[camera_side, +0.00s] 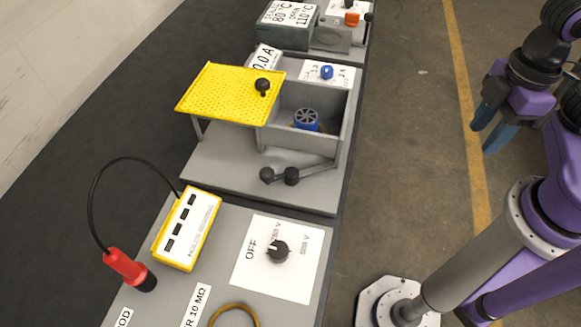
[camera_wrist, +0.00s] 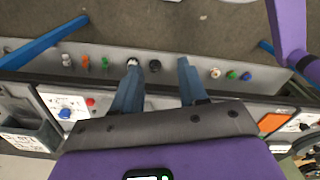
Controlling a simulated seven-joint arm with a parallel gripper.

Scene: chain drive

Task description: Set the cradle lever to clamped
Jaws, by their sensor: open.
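A lever with black knobs (camera_side: 291,176) lies low along the front of an open grey box (camera_side: 305,145); I take it for the cradle lever, but no label for it is readable. A blue round part with a grey spoked face (camera_side: 306,119) sits inside the box. My gripper (camera_side: 492,124) hangs at the right in the side view, over the floor and well apart from the lever. In the wrist view my gripper (camera_wrist: 160,78) has its two blue fingers spread, with nothing held between them. I cannot make out the lever in the wrist view.
A yellow perforated cover (camera_side: 230,93) with a black knob stands beside the box. Nearer are a yellow meter (camera_side: 187,228), a red cabled probe (camera_side: 126,267) and an OFF dial (camera_side: 278,250). The wrist view shows a grey strip with several coloured knobs (camera_wrist: 155,66).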

